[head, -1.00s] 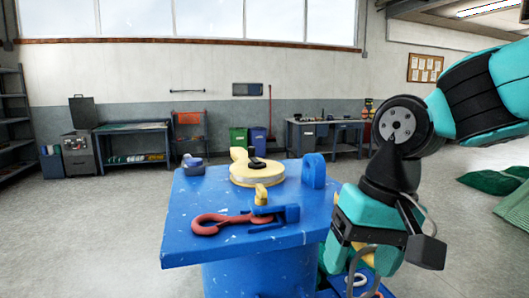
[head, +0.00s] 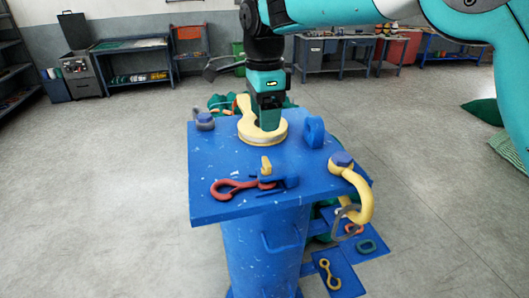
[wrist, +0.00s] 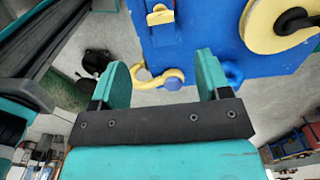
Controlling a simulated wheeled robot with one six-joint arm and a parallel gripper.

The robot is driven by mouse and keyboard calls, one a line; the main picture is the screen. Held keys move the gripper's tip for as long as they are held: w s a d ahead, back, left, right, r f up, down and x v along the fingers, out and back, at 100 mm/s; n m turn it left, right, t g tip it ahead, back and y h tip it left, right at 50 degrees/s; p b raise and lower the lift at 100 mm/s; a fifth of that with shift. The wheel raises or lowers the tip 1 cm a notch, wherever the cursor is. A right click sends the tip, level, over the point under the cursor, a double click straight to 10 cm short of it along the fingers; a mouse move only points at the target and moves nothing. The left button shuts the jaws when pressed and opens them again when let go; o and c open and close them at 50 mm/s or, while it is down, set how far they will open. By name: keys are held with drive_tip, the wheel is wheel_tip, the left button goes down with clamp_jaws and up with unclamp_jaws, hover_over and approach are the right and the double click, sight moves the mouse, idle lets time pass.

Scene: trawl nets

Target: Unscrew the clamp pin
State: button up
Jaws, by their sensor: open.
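A blue clamp (head: 284,184) with a small yellow piece (head: 266,166) lies on the front of a blue pedestal top (head: 212,185); the yellow piece also shows in the wrist view (wrist: 160,15). I cannot tell for sure which part is the clamp pin. My gripper (head: 268,122) points down in the head view, overlapping a round yellow block (head: 276,139). In the wrist view my gripper (wrist: 160,70) is open and nothing is held. There the yellow block (wrist: 262,32), with its black centre, lies right of the fingers; a yellow hook shows beyond the gap.
A red hook (head: 235,185) lies beside the clamp. Lower blue plates (head: 343,284) carry more fittings. Floor is clear at left.

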sight(265, 161)
wheel_tip(265, 161, down, 12)
drive_tip(key=p, duration=0.4)
drive_tip(key=shift+r, duration=0.1)
drive_tip(key=c, duration=0.9)
